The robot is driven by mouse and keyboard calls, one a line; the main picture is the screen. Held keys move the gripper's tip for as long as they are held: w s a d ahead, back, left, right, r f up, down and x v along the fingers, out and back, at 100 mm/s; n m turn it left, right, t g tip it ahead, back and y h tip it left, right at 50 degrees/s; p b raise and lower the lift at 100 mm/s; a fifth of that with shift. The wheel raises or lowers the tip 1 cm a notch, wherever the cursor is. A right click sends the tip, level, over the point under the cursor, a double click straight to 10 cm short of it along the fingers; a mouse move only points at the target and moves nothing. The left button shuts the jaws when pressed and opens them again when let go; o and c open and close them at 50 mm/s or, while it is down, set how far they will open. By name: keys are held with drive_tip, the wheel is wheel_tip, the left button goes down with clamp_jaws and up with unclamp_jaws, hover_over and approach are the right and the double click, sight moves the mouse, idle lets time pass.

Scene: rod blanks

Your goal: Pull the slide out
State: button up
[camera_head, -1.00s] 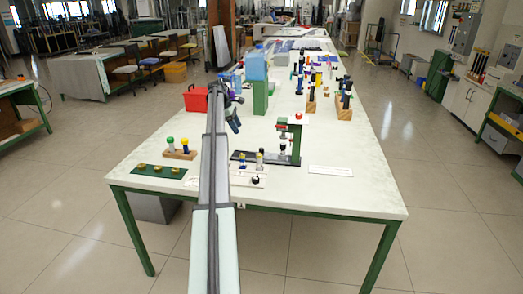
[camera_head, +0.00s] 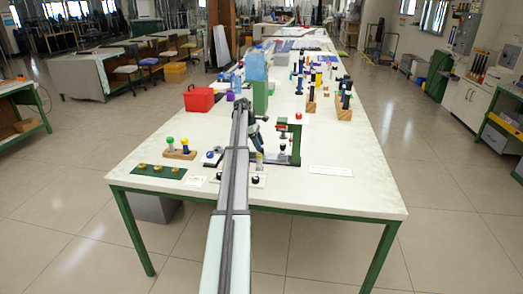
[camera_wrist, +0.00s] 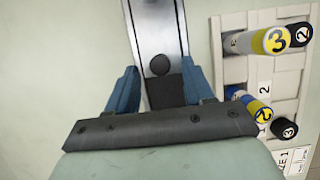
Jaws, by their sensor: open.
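The slide (camera_wrist: 153,28) is a long metallic strip with a dark round knob (camera_wrist: 160,65) and a dark part behind it in the wrist view. It belongs with the green-framed press fixture (camera_head: 296,145) in the head view, where my arm hides part of the dark base. My gripper (camera_wrist: 160,76) is open above the slide's near end. Its two blue fingers stand either side of the strip, and the knob shows between them. Nothing is held; whether the fingers are level with the knob cannot be told. In the head view, my gripper (camera_head: 254,138) is left of the green upright.
A white rack (camera_wrist: 232,70) with numbered rods, including a yellow "3" rod (camera_wrist: 270,41), lies close right of my fingers. A wooden block (camera_head: 179,154) with rods and a green plate (camera_head: 158,171) are left. A red bin (camera_head: 199,99) stands behind. The table's front right is mostly clear.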

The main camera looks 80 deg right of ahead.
drive_tip(key=shift+x, duration=1.85)
clamp_jaws()
